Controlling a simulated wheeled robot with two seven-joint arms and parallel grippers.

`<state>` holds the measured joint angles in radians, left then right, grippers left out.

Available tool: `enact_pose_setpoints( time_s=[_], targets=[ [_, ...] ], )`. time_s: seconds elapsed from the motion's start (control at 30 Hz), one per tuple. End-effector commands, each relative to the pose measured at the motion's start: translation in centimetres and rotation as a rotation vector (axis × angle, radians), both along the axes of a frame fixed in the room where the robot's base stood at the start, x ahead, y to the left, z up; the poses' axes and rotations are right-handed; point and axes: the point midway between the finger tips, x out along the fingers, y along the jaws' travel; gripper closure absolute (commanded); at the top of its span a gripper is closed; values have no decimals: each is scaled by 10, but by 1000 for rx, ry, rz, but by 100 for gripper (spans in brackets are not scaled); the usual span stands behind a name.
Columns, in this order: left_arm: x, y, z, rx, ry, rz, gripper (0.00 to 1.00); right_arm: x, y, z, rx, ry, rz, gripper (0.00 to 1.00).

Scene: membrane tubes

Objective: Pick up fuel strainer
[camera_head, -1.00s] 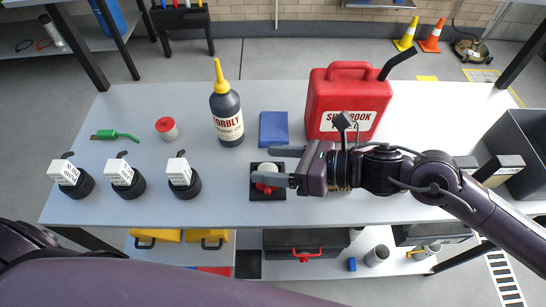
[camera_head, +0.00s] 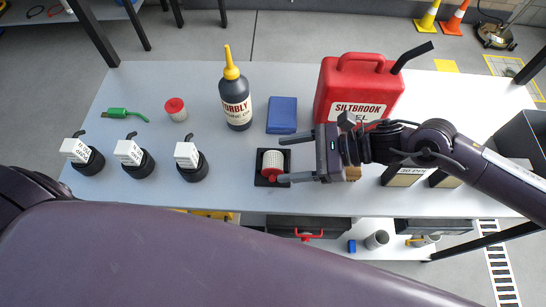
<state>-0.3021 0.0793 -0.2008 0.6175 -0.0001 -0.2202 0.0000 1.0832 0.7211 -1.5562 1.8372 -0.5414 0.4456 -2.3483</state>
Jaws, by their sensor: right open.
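A small ribbed white cylinder with a red end (camera_head: 272,163), which looks like the fuel strainer, lies on a square black pad (camera_head: 261,182) near the table's front edge. My right gripper (camera_head: 285,159) is open and empty, with its two fingers pointing left. Its fingertips are just right of the cylinder, the lower one close to the red end; I cannot tell whether they touch. A white jar with a red lid (camera_head: 176,109) stands at the left back. My left gripper is out of view; only my left arm shows at the bottom.
A blue box (camera_head: 282,114), a dark bottle with a yellow nozzle (camera_head: 236,100) and a red fuel can (camera_head: 352,92) stand behind. Several black-based white-topped parts (camera_head: 188,160) and a green tool (camera_head: 127,115) are left. The table between them and the pad is clear.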

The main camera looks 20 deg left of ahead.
Motion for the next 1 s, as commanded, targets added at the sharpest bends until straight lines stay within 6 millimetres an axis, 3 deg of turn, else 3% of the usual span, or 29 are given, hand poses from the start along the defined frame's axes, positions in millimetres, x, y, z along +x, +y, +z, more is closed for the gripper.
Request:
enact_pose_setpoints(
  time_s=[0.3, 0.67, 1.0],
  targets=[
    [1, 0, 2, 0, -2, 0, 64, -1, 5, -3, -2, -1, -2, 33],
    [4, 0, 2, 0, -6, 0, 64, -1, 5, -3, -1, -1, -2, 80],
    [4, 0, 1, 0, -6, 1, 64, -1, 5, 1, 1, -3, -1, 80]
  ],
)
